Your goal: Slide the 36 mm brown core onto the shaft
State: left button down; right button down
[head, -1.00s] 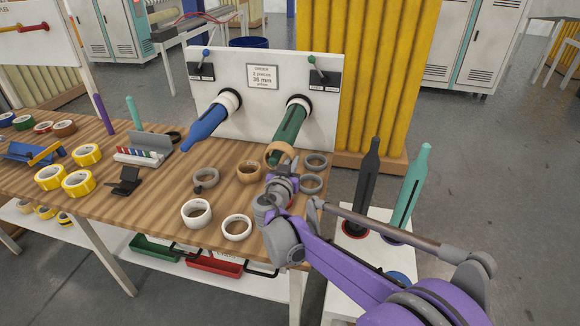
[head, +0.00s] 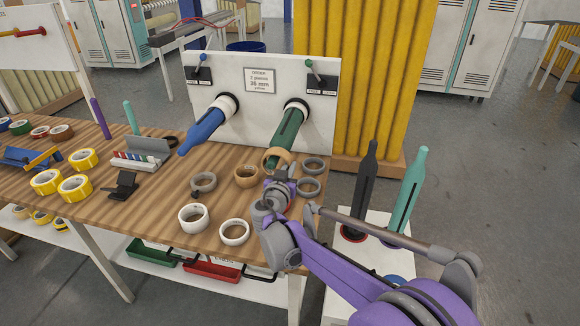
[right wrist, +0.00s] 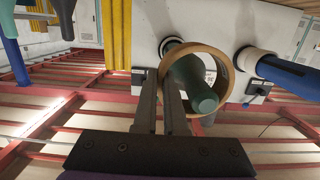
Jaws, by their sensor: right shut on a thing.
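The brown core (head: 277,158) is a tan ring at the free end of the green shaft (head: 289,131). My right gripper (right wrist: 172,80) is shut on the rim of this core, which also shows in the right wrist view (right wrist: 226,62). The rounded end of the green shaft (right wrist: 203,98) shows inside the ring's opening there. I cannot tell how far the end reaches into the ring. The shaft sticks out from the white panel (head: 250,118) towards me. My left gripper is not in view.
A blue shaft (head: 205,128) stands out to the left of the green one. On the wooden table (head: 120,208) are another tan ring (head: 246,176), grey rings (head: 313,165) and white rings (head: 193,218). Dark and teal spindles (head: 365,190) stand at the right.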

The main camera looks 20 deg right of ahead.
jog(key=shift+w+a+f, duration=0.1)
jog(key=shift+f, duration=0.5)
jog(key=c, duration=0.9)
grip_release()
jog(key=shift+r, duration=0.1)
jog(key=v, duration=1.1)
jog(key=shift+w, duration=0.1)
